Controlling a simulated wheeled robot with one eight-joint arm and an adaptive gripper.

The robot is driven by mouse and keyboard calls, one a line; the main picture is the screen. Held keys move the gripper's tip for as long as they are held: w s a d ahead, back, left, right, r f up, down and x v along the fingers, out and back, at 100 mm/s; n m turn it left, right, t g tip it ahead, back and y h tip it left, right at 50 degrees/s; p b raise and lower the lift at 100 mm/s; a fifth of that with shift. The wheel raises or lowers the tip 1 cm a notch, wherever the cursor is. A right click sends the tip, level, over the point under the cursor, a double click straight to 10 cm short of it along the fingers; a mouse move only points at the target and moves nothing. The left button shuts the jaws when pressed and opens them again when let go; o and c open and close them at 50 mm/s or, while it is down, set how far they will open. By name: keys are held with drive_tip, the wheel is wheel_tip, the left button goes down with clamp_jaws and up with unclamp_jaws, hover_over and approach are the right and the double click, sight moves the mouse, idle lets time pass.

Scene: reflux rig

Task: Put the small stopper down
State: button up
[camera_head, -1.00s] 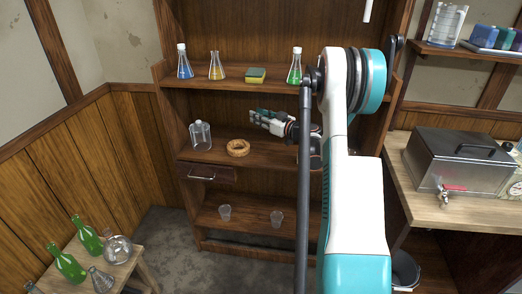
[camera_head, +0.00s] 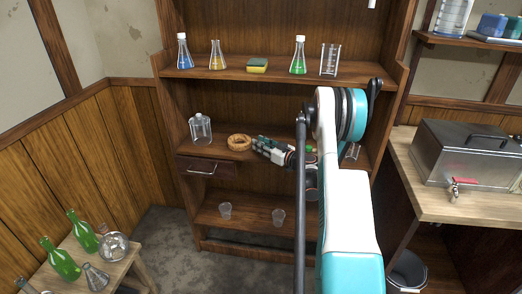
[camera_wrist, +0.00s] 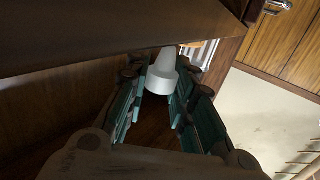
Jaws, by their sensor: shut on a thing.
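My gripper (camera_head: 259,145) is at the middle shelf (camera_head: 222,155), just right of the cork ring (camera_head: 239,142). In the wrist view my gripper (camera_wrist: 160,90) is shut on the small white stopper (camera_wrist: 162,74), which sits between the fingertips with its narrower end pointing away. In the head view the stopper cannot be made out at the fingertips. Whether it touches the shelf cannot be told.
A clear glass jar (camera_head: 200,128) stands left of the cork ring.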

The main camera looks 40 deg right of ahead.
drive_tip(key=shift+f, duration=0.8)
drive_tip(key=shift+r, duration=0.1)
drive_tip(key=o, duration=0.8)
